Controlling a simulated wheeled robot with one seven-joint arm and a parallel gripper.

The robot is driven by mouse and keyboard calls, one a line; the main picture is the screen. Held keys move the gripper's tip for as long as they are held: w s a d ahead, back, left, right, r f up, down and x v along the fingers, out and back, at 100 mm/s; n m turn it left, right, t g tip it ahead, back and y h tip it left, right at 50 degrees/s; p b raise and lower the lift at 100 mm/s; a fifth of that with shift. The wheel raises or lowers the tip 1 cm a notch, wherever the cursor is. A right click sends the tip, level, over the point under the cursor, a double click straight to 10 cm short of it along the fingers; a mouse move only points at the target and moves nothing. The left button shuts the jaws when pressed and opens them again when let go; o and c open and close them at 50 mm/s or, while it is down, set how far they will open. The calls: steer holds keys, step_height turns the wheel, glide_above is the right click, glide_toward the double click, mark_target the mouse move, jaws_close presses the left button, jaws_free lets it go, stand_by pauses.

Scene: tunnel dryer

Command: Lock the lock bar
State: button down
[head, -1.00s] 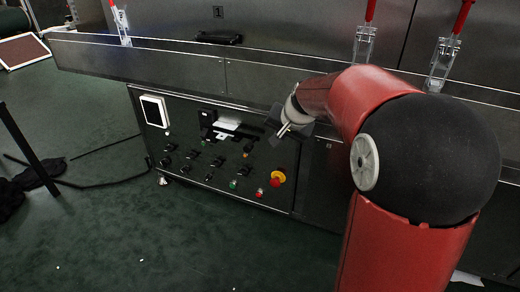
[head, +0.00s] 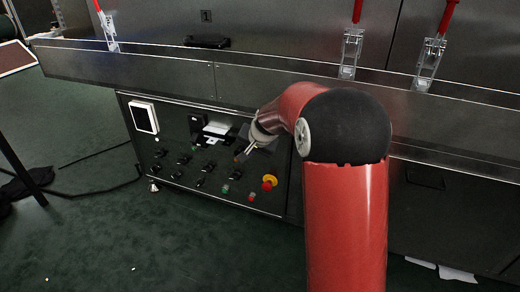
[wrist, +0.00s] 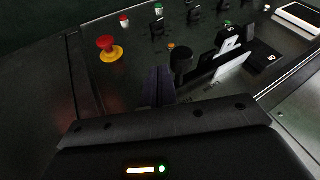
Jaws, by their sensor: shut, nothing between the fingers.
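A white bar (wrist: 233,66) stands out from the dark control panel (head: 175,200), beside black blocks (wrist: 265,56) with white marks and a black round knob (wrist: 182,60). This is probably the lock bar, though I cannot tell for sure. In the head view the white piece (head: 217,128) is small, just up and left of my gripper. My gripper (head: 240,158) is shut and empty in front of the panel. In the wrist view its fingers (wrist: 160,85) are left of the knob. I cannot tell whether they touch anything.
A red-and-yellow emergency stop (head: 269,183) sits low on the panel, with several small knobs and buttons to its left. A long metal ledge (head: 150,75) runs above the panel, carrying red-handled clamps (head: 350,52). Dark green floor lies in front.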

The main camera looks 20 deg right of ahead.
mark_target(228, 145)
steer(key=shift+w+a+f, duration=0.1)
steer(key=shift+w+a, duration=0.15)
steer(key=shift+a, duration=0.1)
steer(key=w+a+p, duration=0.2)
steer(key=a, duration=0.1)
steer(key=w+a+p, duration=0.1)
steer(key=w+a, duration=0.1)
steer(key=shift+a, duration=0.2)
